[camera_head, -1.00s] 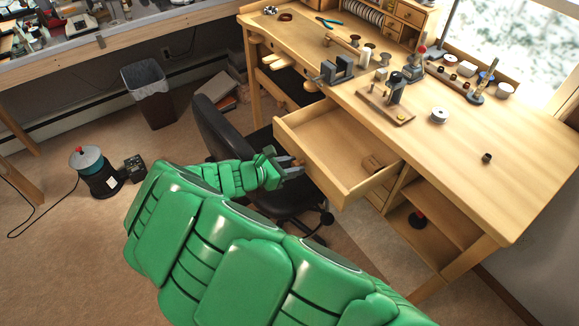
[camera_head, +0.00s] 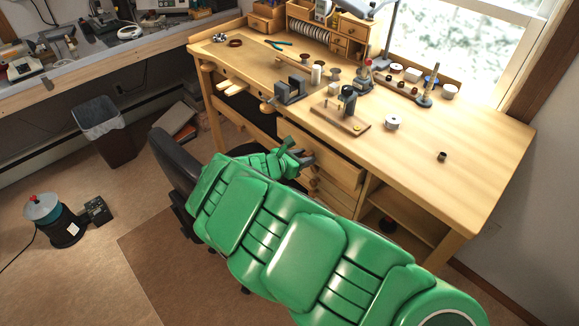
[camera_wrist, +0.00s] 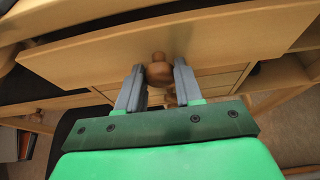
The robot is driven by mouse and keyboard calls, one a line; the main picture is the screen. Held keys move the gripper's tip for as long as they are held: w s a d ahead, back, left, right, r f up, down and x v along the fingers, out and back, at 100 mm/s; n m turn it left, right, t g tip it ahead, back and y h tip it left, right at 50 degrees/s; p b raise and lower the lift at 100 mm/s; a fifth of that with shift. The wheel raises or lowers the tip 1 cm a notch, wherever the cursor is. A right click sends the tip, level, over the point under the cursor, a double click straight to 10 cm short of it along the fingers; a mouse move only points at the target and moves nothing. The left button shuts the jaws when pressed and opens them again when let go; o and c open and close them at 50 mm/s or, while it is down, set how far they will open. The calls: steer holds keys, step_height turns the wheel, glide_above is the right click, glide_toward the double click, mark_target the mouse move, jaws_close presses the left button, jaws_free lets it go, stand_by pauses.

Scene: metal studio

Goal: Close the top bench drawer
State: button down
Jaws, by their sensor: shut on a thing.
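The top bench drawer (camera_head: 335,158) is pushed in close under the benchtop in the head view. Its inside no longer shows, and I cannot tell whether its front is fully flush. In the wrist view its wide wooden front (camera_wrist: 220,42) spans the picture, with a round wooden knob (camera_wrist: 158,72) in the middle. My gripper (camera_head: 306,160) is at the drawer front, its two grey fingers on either side of the knob in the wrist view (camera_wrist: 158,86). It is shut on the knob. My green arm hides part of the lower bench.
The wooden workbench (camera_head: 480,165) carries a small vise (camera_head: 290,90), a stand on a wooden base (camera_head: 346,110) and several small spools. A black chair (camera_head: 172,160) stands left of my arm. A waste bin (camera_head: 103,130) stands farther left.

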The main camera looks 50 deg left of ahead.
mark_target(313, 150)
steer(key=shift+w+d, duration=0.1)
steer(key=shift+w, duration=2.45)
steer(key=c, duration=0.8)
jaws_free()
steer(key=shift+o, duration=0.2)
steer(key=shift+s, duration=0.15)
steer(key=v, duration=0.7)
steer(key=shift+s+r, duration=0.2)
steer(key=shift+s, duration=0.05)
